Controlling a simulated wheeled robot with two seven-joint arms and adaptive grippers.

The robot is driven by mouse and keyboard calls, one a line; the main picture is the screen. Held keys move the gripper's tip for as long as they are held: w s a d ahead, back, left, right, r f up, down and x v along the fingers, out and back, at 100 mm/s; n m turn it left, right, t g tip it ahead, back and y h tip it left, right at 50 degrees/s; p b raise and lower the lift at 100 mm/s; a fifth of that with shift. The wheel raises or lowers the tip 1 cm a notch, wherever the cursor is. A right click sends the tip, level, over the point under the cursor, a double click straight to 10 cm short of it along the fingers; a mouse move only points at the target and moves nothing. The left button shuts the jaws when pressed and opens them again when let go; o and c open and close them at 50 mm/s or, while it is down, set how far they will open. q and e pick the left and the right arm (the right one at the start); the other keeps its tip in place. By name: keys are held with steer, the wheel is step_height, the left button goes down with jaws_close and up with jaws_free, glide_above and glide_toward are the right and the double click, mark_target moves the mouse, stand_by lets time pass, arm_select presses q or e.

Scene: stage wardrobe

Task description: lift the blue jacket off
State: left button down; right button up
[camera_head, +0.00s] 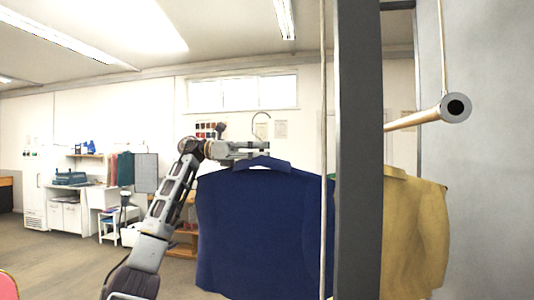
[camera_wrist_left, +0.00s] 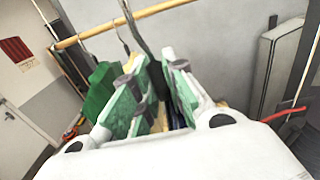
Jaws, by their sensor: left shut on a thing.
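The blue jacket (camera_head: 258,235) hangs upright on a hanger with a grey hook (camera_head: 261,125). My left gripper (camera_head: 258,149) is shut on the hanger at its neck, just above the collar. In the head view the hook stands free against the wall, left of the post, with no rail through it. In the left wrist view my left gripper (camera_wrist_left: 160,100) has its fingers around the hanger, and a strip of the blue jacket (camera_wrist_left: 177,117) shows between them. The rail (camera_head: 430,113) ends at the right; it also shows in the left wrist view (camera_wrist_left: 90,32). My right gripper is not in view.
A dark post (camera_head: 359,150) and a thin cord (camera_head: 323,100) stand at the jacket's right edge. A tan jacket (camera_head: 415,235) hangs behind the post. A green garment (camera_wrist_left: 100,92) hangs near the gripper. Open floor (camera_head: 60,262) lies to the left.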

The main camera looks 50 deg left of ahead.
arm_select(q)
steer(key=shift+v, duration=6.05)
steer(key=shift+s+a+p, duration=0.3)
steer(key=shift+s+a, duration=0.1)
steer(key=shift+a, duration=0.1)
steer(key=shift+s+a+r, duration=0.1)
steer(key=shift+s+a, duration=0.25)
steer(key=shift+a, duration=0.15)
steer(key=shift+p+v, duration=0.45)
steer(key=shift+v, duration=0.45)
steer(key=shift+p+v, duration=0.3)
steer(key=shift+v, duration=0.55)
steer(key=shift+s+a, duration=0.25)
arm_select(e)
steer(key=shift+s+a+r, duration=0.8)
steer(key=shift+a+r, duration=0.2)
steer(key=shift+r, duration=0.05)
